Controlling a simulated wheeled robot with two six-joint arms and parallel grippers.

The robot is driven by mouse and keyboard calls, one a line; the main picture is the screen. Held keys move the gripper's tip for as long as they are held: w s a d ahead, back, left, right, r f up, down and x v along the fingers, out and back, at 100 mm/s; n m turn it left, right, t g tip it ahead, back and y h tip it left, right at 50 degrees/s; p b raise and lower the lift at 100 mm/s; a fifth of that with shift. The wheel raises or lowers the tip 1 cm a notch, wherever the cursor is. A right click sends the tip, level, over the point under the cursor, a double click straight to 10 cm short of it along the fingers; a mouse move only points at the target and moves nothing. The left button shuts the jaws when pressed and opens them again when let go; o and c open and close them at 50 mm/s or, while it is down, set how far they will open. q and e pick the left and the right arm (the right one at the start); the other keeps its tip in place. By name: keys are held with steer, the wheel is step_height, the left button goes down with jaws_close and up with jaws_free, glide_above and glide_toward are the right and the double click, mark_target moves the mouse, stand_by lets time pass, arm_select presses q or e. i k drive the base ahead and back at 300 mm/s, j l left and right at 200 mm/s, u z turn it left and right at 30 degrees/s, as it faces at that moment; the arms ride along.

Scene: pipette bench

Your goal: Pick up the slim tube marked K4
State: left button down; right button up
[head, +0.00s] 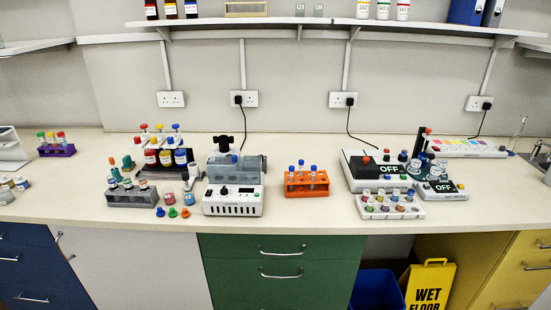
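No marking K4 can be read on any tube at this size. Slim blue-capped tubes (313,174) stand upright in an orange rack (306,190) near the middle of the bench. Tubes with green, yellow and red caps (51,139) stand in a purple rack (58,151) at the far left. More tubes (128,184) stand in a grey rack (131,198) at the left front. I cannot tell which one is K4. Neither of my grippers is in view.
A white device with a water bath (233,200) stands left of the orange rack. Right of it are a device reading OFF (379,182) and a white rack of vials (391,208). Bench (328,212) beside the orange rack is clear.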

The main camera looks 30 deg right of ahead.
mark_target(313, 168)
steer(key=z, duration=1.1)
steer(key=i+l, duration=0.15)
steer(key=l, duration=0.15)
steer(key=i+l, duration=0.2)
steer(key=i+l+u, duration=0.1)
steer(key=l, duration=0.25)
